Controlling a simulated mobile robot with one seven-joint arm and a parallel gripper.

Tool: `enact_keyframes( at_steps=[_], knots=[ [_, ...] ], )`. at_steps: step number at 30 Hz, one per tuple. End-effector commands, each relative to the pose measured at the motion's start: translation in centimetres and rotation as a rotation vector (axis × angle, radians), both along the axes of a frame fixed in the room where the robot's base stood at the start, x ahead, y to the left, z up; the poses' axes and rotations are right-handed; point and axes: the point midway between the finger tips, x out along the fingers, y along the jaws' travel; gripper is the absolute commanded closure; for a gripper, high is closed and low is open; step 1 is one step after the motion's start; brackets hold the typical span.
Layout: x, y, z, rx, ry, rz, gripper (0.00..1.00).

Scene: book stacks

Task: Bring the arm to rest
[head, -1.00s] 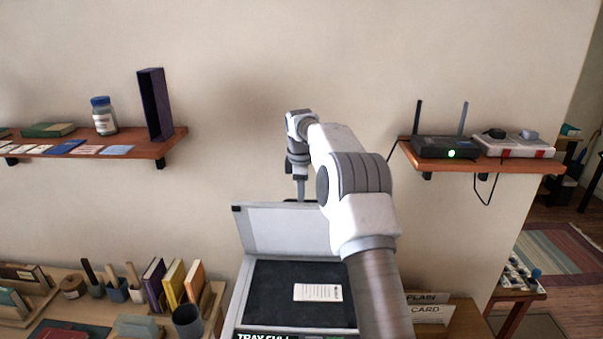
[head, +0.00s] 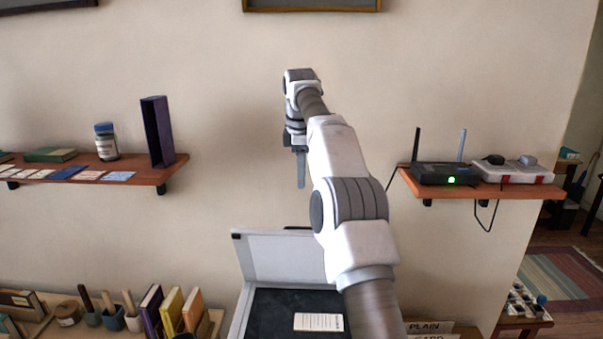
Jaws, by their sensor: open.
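My arm reaches up and forward in the middle of the head view. My gripper (head: 300,168) points down in front of the wall, above the raised lid of a grey machine, and looks apart from it. Only one finger shows clearly, and nothing shows in its grasp. The machine's lid (head: 285,258) stands open. On its dark bed (head: 275,308) lies a white printed card (head: 318,322). My arm hides the right part of the lid and bed.
A left shelf (head: 150,175) holds a purple upright box (head: 157,132), a jar (head: 106,142) and cards. A right shelf (head: 480,186) holds a router (head: 443,174) with two antennas. Books (head: 172,310) stand at lower left. The wall between the shelves is clear.

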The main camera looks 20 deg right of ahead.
Motion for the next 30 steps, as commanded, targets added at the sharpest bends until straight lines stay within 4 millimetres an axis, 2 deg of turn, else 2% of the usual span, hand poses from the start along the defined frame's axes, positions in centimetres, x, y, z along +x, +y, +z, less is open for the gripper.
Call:
enact_keyframes(
  at_steps=[11, 16, 23, 30],
  knots=[
    [-0.1, 0.1, 0.2, 0.0, -0.001, -0.003, 0.55],
    [-1.2, 0.8, 1.4, 0.004, -0.02, -0.043, 0.55],
    [-4.8, 2.7, 4.0, 0.026, -0.069, -0.17, 0.55],
    [-10.0, 4.2, 5.4, 0.062, -0.121, -0.318, 0.55]
  ],
)
